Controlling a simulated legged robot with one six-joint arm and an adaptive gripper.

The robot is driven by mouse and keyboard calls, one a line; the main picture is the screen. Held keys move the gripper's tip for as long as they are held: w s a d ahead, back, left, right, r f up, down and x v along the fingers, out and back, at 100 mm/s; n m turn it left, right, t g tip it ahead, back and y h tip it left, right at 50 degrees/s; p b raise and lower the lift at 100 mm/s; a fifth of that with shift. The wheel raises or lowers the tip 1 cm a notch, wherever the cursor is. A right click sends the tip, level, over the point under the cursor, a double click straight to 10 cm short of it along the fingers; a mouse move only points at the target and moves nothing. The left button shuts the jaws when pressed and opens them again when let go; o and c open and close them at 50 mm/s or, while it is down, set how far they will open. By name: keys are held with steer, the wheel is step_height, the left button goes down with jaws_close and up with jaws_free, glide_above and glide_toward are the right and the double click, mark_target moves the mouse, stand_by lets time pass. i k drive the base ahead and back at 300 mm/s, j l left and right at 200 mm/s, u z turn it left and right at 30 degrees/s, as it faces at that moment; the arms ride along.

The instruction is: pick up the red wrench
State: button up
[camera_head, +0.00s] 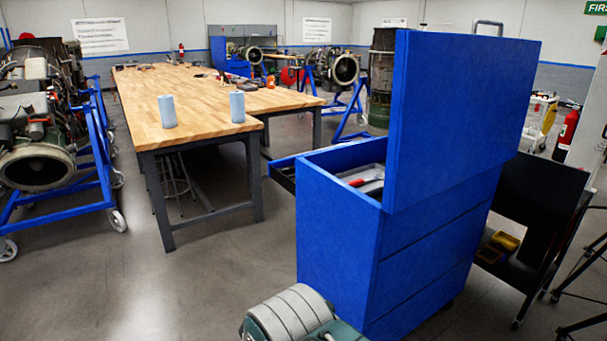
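The red wrench (357,182) lies in the open top of a blue tool cabinet (335,230). Its red part shows at the front left of the well, with a paler metal end pointing right. The cabinet's front rim and side wall hide part of the well, so I cannot see all of what lies around the wrench. A tall blue panel stands up on the cabinet's right side.
A wooden workbench (190,95) with two blue-grey cylinders stands left of the cabinet. A black cart (540,195) stands at the right. An engine on a blue wheeled stand (95,195) is at far left. Open floor (180,290) lies at lower left.

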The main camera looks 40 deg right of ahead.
mark_target(355, 183)
steer(key=i+j+z, duration=0.1)
steer(key=i, duration=1.3)
steer(key=i+z, duration=0.7)
steer(key=i+j+z, duration=0.2)
steer(key=i+z, duration=0.3)
steer(key=z, duration=0.25)
steer(key=i+z, duration=0.1)
steer(key=z, duration=0.3)
steer(key=i+z, duration=0.15)
steer(key=z, duration=0.2)
steer(key=i+j+z, duration=0.1)
steer(key=z, duration=0.3)
steer(key=i+j+z, duration=0.15)
steer(key=z, duration=0.25)
steer(key=i+j+z, duration=0.3)
steer(key=z, duration=0.15)
